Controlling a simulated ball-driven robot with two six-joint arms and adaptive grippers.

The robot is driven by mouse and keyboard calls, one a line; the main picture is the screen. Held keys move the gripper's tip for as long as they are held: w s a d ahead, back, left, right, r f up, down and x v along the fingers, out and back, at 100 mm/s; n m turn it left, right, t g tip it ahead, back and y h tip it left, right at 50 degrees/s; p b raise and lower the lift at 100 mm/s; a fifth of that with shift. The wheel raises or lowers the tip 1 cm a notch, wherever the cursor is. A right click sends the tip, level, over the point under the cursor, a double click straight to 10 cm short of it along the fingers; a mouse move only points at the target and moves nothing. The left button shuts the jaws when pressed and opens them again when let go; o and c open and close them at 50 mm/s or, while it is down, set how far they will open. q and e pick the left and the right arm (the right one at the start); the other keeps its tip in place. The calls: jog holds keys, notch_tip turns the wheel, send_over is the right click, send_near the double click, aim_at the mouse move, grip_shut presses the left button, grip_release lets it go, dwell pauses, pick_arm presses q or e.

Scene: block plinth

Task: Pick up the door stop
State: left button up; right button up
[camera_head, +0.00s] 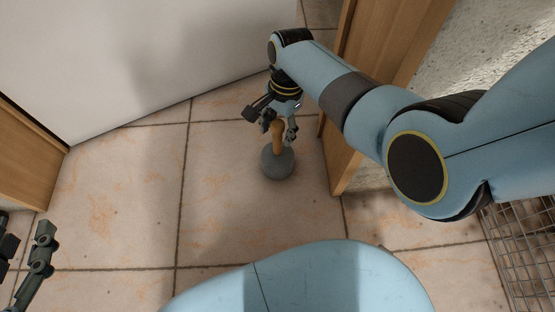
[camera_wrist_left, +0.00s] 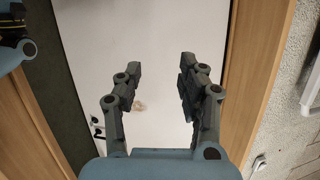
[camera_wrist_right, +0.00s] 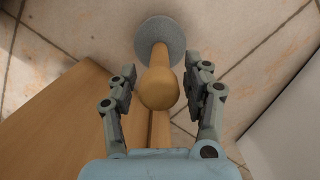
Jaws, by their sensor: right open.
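The door stop stands upright on the tiled floor. It has a round grey base (camera_head: 277,163) and a wooden handle (camera_head: 277,133). My right gripper (camera_head: 276,128) is open around the upper part of the handle. In the right wrist view the rounded handle top (camera_wrist_right: 158,88) lies between the two open fingers (camera_wrist_right: 163,85), with gaps on both sides, and the grey base (camera_wrist_right: 163,36) shows beyond it. My left gripper (camera_head: 22,255) is at the lower left of the head view, partly cut off. In the left wrist view its fingers (camera_wrist_left: 160,88) are open with nothing between them.
A wooden door frame (camera_head: 346,150) stands close to the right of the door stop. A white door (camera_head: 140,50) is behind it. A wire basket (camera_head: 520,250) is at the lower right. The tiled floor (camera_head: 120,200) to the left is clear.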

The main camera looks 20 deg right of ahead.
aim_at(278, 148)
notch_tip(278, 148, down, 2)
jog(key=shift+s+a+f+b, duration=0.15)
jog(key=shift+f+b, duration=0.1)
jog(key=shift+b, duration=0.65)
pick_arm(q)
jog(key=w+d+r+m+t+h, duration=0.1)
jog(key=w+r+t, duration=0.5)
jog(key=r, duration=0.6)
jog(key=shift+d+r+h, duration=0.2)
jog(key=shift+r+h, duration=0.2)
jog(key=shift+h, duration=0.1)
pick_arm(e)
grip_shut()
